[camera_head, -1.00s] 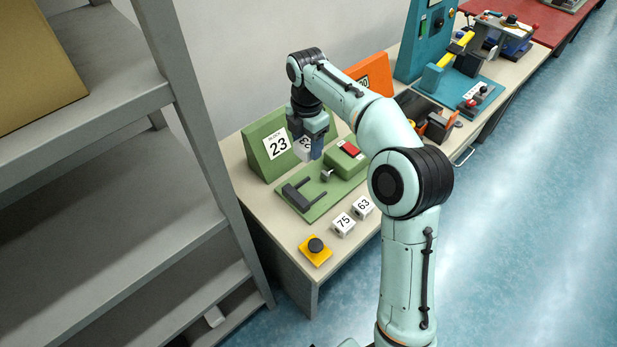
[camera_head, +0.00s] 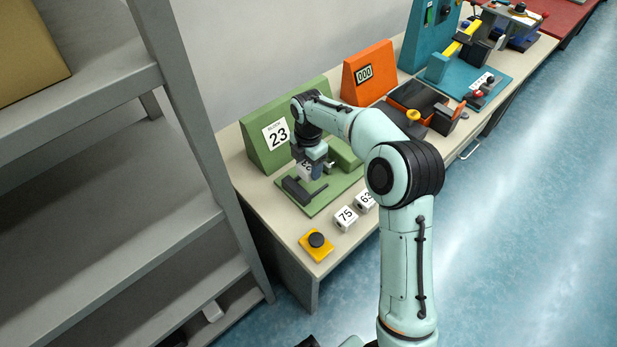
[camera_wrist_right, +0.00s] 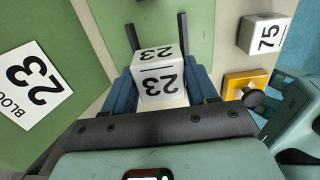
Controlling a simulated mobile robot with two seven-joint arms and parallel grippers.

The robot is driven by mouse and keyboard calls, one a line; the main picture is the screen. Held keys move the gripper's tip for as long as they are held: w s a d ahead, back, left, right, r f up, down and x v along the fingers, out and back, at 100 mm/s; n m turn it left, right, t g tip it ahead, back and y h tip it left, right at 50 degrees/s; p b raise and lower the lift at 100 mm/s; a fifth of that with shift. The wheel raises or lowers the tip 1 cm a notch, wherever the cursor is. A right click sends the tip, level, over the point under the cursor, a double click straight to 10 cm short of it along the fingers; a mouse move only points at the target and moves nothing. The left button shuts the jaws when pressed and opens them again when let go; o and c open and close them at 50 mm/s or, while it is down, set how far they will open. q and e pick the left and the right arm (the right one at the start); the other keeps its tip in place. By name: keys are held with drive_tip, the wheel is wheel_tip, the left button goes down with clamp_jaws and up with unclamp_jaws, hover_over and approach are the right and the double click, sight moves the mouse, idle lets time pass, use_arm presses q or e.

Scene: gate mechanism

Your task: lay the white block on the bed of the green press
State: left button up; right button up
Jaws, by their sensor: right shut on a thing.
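The green press has an upright back panel with a "BLOCK 23" card (camera_head: 276,135) and a flat green bed (camera_head: 341,188) with a dark U-shaped fork (camera_head: 304,191). My right gripper (camera_head: 309,172) is over the bed, close to the fork. It is shut on the white block (camera_wrist_right: 161,82), which shows the number 23 in the right wrist view, between two blue fingers. The fork's dark prongs show beyond the block there. I cannot tell whether the block touches the bed.
White blocks 75 (camera_head: 345,217) and 63 (camera_head: 365,201) stand in front of the press, near a yellow base with a black button (camera_head: 316,244). An orange station (camera_head: 368,72) and a teal station (camera_head: 432,40) stand farther along the table. A grey shelf (camera_head: 190,110) stands at left.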

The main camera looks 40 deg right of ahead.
sight(309, 185)
wheel_tip(309, 185, down, 6)
drive_tip(key=shift+r, duration=0.25)
drive_tip(key=shift+f+b, duration=0.15)
drive_tip(key=shift+b, duration=0.15)
drive_tip(key=o, duration=1.2)
drive_tip(key=shift+o, duration=0.2)
wheel_tip(309, 185, up, 12)
drive_tip(key=shift+r+p, duration=0.15)
drive_tip(key=shift+p, duration=0.65)
